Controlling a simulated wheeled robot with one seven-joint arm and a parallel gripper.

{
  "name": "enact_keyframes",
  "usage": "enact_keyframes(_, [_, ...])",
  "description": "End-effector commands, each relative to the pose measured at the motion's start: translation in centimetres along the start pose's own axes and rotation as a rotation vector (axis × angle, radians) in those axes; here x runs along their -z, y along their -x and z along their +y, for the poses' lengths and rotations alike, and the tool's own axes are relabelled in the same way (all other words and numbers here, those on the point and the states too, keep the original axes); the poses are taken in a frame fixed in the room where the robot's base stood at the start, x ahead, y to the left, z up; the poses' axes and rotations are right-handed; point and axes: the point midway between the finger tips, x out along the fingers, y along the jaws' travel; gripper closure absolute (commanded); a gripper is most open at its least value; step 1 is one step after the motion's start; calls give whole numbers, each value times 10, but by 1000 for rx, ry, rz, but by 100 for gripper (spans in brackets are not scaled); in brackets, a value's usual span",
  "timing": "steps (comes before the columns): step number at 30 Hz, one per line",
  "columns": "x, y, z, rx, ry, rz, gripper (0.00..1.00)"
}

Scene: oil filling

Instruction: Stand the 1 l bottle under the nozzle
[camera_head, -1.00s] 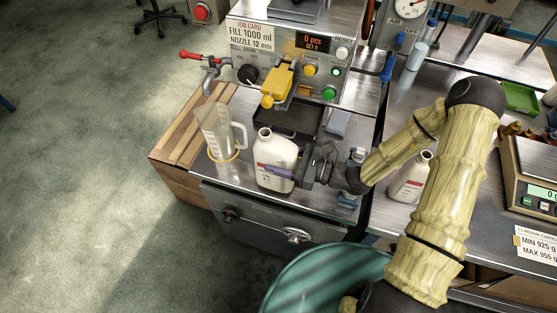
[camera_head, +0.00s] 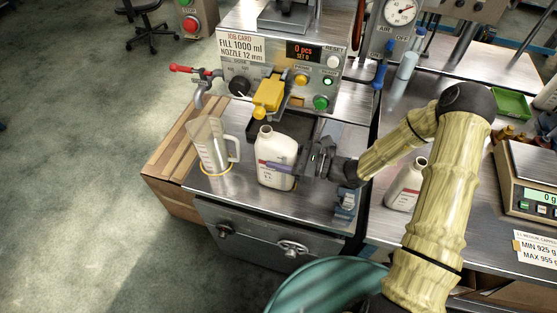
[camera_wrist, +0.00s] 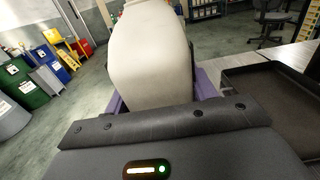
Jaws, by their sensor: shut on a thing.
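The white bottle (camera_head: 276,152) is upright at the front of the filling machine, in front of the dark drip tray and below the yellow nozzle block (camera_head: 268,95). I cannot tell whether its base touches the steel top. My gripper (camera_head: 292,168) is shut on the bottle's body from the right, with its purple fingers around it. In the wrist view the bottle (camera_wrist: 150,55) fills the middle between the purple fingers (camera_wrist: 205,85), its neck out of frame. The dark tray (camera_wrist: 270,95) shows to the right there. The nozzle tip is hard to make out.
A clear measuring jug (camera_head: 209,148) stands left of the bottle. A second white bottle (camera_head: 405,186) stands on the bench to the right. A scale (camera_head: 535,185) is at the far right. A teal bin (camera_head: 325,288) is in front.

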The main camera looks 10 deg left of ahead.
Motion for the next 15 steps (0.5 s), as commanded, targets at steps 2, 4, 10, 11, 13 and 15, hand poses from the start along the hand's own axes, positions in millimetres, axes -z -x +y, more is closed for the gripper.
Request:
enact_keyframes(2, [1, 0, -6, 1, 1, 0, 67])
enact_keyframes(4, [1, 0, -10, 1, 2, 0, 67])
enact_keyframes(10, [0, 0, -22, 0, 2, 0, 67])
enact_keyframes(11, [0, 0, -24, 0, 2, 0, 67])
enact_keyframes(13, [0, 0, -26, 0, 2, 0, 67])
enact_keyframes(15, [3, 0, -26, 1, -1, -1, 67])
